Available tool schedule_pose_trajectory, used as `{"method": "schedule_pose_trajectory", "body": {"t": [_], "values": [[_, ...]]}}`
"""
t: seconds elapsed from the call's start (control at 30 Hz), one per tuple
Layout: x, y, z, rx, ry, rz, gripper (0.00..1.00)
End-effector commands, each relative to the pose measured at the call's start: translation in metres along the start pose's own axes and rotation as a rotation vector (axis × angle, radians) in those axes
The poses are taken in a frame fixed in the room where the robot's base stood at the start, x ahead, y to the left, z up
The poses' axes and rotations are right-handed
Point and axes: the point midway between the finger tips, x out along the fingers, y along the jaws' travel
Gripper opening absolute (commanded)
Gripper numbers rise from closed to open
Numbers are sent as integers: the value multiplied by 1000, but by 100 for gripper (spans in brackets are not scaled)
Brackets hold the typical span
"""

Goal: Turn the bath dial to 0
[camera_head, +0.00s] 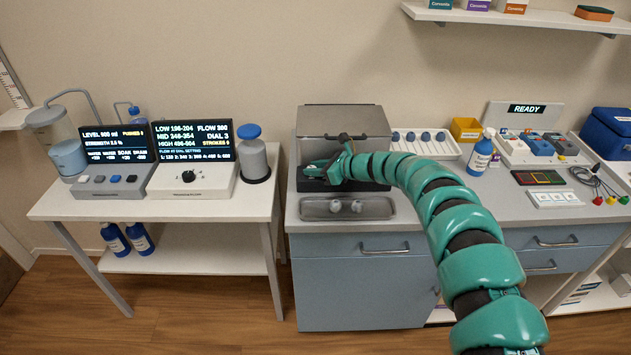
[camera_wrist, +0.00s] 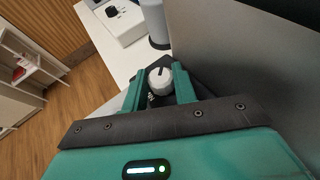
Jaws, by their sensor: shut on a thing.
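My gripper (camera_head: 318,168) is at the dark front of a grey metal box (camera_head: 345,118) on the counter, pointing left. In the wrist view my gripper (camera_wrist: 158,88) is shut on a white knob (camera_wrist: 160,82) with a dark pointer line on its top; I cannot tell whether the knob is fixed or loose, and the head view hides it. A black dial (camera_head: 189,176) sits on the white console at left, whose display (camera_head: 193,143) reads DIAL 3. This dial also shows in the wrist view (camera_wrist: 112,12), apart from my gripper. I cannot read any 0 mark.
A metal tray (camera_head: 310,209) with two small white pieces lies in front of the box. A grey bottle with a blue cap (camera_head: 252,152) stands right of the console. A gap separates the left table (camera_head: 110,207) from the counter.

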Motion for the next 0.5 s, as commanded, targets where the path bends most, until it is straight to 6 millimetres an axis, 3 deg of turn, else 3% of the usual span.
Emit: {"method": "schedule_pose_trajectory", "body": {"t": [0.5], "values": [[1, -1, -1, -28, 1, 65, 5]]}}
